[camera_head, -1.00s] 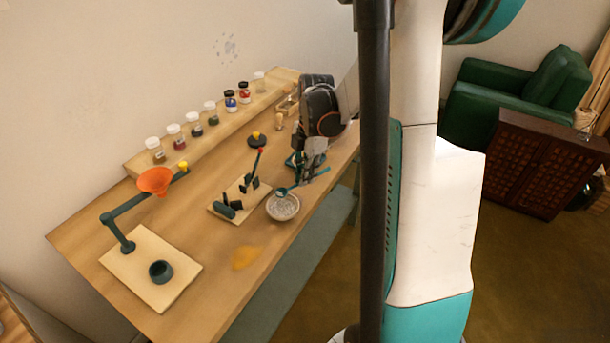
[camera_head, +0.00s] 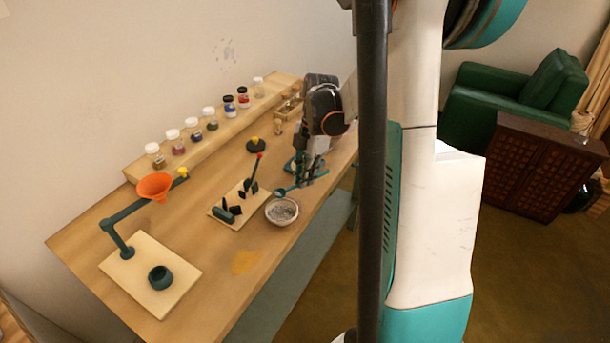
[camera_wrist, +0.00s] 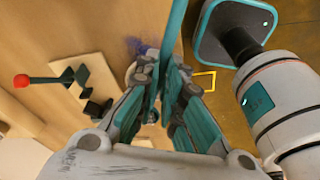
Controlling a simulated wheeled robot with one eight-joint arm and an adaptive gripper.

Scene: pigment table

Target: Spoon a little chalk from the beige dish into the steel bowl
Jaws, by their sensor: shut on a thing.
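My gripper (camera_head: 308,180) is over the right part of the table, shut on a teal spoon (camera_head: 322,173). The spoon also shows in the wrist view (camera_wrist: 172,42), running up between the fingers. In the head view its scoop end is just beyond the far rim of a round pale bowl (camera_head: 282,211); I cannot tell its height or whether it carries powder. The bowl has grey, speckled contents, and I cannot tell if it is the beige dish or the steel bowl. No second such vessel is clearly visible; my arm hides part of the table.
A small board (camera_head: 222,214) with dark upright pieces and a red-tipped rod stands left of the bowl. An orange funnel (camera_head: 155,187) on a stand and a dark cup (camera_head: 160,277) are further left. Jars line the back shelf (camera_head: 200,140). A yellow stain (camera_head: 244,262) marks bare table.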

